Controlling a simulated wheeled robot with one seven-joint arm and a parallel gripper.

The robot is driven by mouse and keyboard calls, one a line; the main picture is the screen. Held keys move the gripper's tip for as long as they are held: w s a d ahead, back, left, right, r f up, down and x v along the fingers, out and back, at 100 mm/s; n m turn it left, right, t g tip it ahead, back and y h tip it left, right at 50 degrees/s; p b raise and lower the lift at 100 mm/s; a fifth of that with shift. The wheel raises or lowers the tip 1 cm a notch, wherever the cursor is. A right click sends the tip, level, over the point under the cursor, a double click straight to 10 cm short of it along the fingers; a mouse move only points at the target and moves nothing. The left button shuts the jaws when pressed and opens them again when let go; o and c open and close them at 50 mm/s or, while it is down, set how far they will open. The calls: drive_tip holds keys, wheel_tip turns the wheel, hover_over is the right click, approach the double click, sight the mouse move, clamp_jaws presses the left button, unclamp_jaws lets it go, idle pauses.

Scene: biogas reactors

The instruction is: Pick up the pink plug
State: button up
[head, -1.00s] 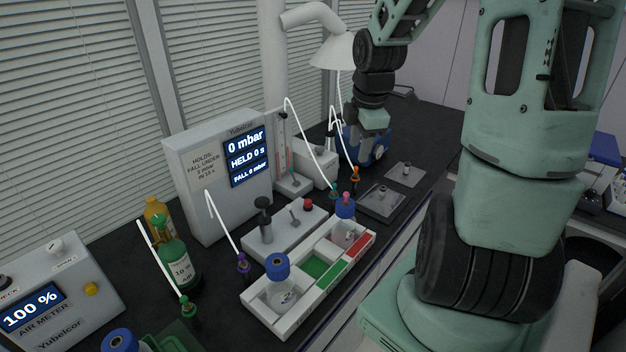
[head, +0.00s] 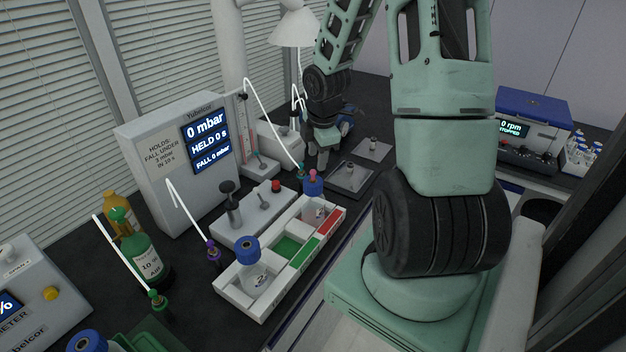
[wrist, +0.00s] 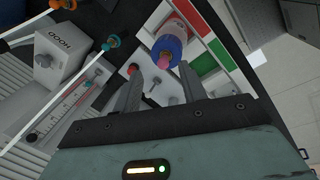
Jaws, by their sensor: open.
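The pink plug (head: 313,174) stands upright in the blue cap of a bottle (head: 313,187) in the far compartment of the white tray (head: 262,305). In the wrist view the pink plug (wrist: 165,61) shows small against the blue cap (wrist: 167,46), just past the fingertips and between their lines. My gripper (head: 322,160) points down behind the bottle in the head view, close to the plug but apart from it. In the wrist view my gripper (wrist: 159,77) is open, with nothing between its two fingers.
A teal plug (wrist: 112,41) on a white tube is close to the gripper; it also shows in the head view (head: 302,170). A valve block with a red knob (head: 276,186) stands left of the tray. A nearer blue-capped bottle (head: 246,262) occupies the tray's front compartment.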

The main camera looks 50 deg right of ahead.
sight(313, 170)
drive_tip(key=f, duration=0.4)
drive_tip(key=shift+w+a, duration=0.25)
drive_tip(key=shift+w, duration=0.15)
drive_tip(key=shift+w+d+f, duration=0.1)
drive_tip(key=shift+f, duration=0.35)
clamp_jaws()
